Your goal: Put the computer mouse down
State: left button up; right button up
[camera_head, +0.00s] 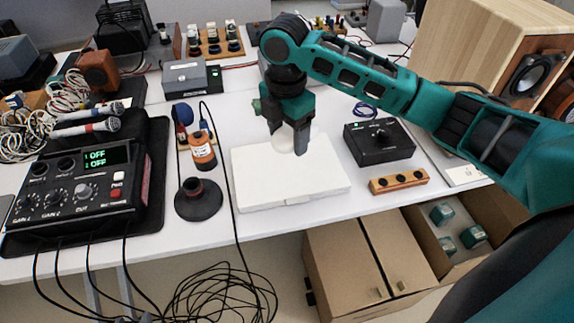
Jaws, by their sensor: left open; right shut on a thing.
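My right arm comes in from the right, and its gripper (288,135) points down over a white flat box (318,178) on the table. It is shut on a pale, rounded thing that appears to be the computer mouse (284,146). The fingers cover part of the mouse. I cannot tell whether the mouse touches the box top or hangs just above it. My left gripper is not in view.
An audio device (85,182) on a black mat is at left, beside a black conical stand (199,200) and an orange cylinder (202,150). A black box (380,142) and wooden block (399,181) are right. Cardboard boxes (345,270) stand below the front edge.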

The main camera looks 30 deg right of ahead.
aim_at(289, 172)
jog(key=w+r+n, duration=0.1)
jog(key=r+n, duration=0.1)
jog(key=n, duration=0.1)
jog(key=w+d+r+n, duration=0.1)
jog(key=r+n, duration=0.1)
jog(key=n, duration=0.2)
jog(key=r+n, duration=0.2)
jog(key=n, duration=0.1)
jog(key=shift+w+d+r+n, duration=0.35)
jog(key=shift+w+d+n, duration=0.05)
jog(key=shift+r+n, duration=0.3)
jog(key=shift+n, duration=0.3)
notch_tip(289, 172, down, 19)
jog(key=b, duration=0.2)
jog(key=shift+b, duration=0.4)
jog(key=shift+f, duration=0.4)
jog(key=shift+f, duration=0.1)
jog(key=o, duration=1.1)
jog(key=shift+d, duration=0.1)
notch_tip(289, 172, up, 12)
jog(key=shift+r+p, duration=0.15)
jog(key=shift+p, duration=0.6)
